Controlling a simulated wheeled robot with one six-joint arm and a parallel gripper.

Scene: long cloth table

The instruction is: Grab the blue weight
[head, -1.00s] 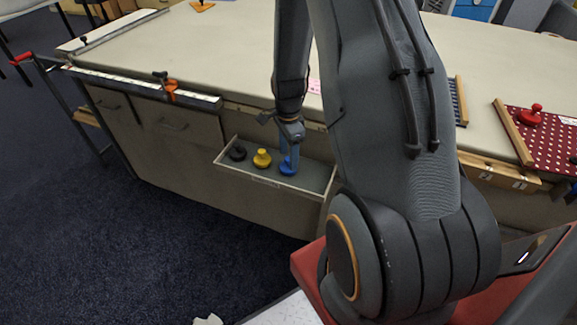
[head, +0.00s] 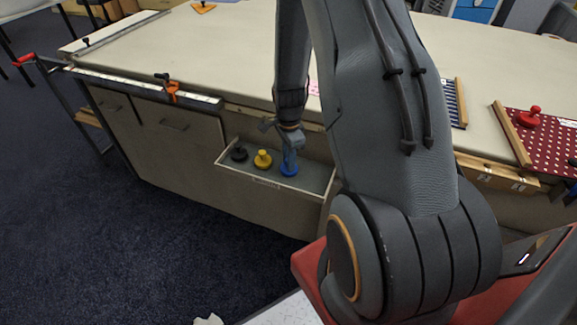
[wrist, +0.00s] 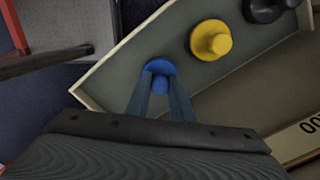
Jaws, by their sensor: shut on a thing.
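The blue weight (head: 289,170) stands in an open drawer (head: 250,178) at the table's front, at the right end of a row of weights. In the wrist view the blue weight (wrist: 160,68) shows its round base and knob between my fingertips. My gripper (head: 290,157) points down into the drawer, shut on the blue weight's knob. It also shows in the wrist view (wrist: 160,84). The weight appears to be at the drawer floor; I cannot tell whether it is lifted.
A yellow weight (head: 263,159) and a black weight (head: 239,153) stand left of the blue one in the drawer. The drawer walls are close around my gripper. A red weight (head: 529,117) sits on a red dotted board (head: 550,140) on the table. An orange clamp (head: 172,92) is at the table edge.

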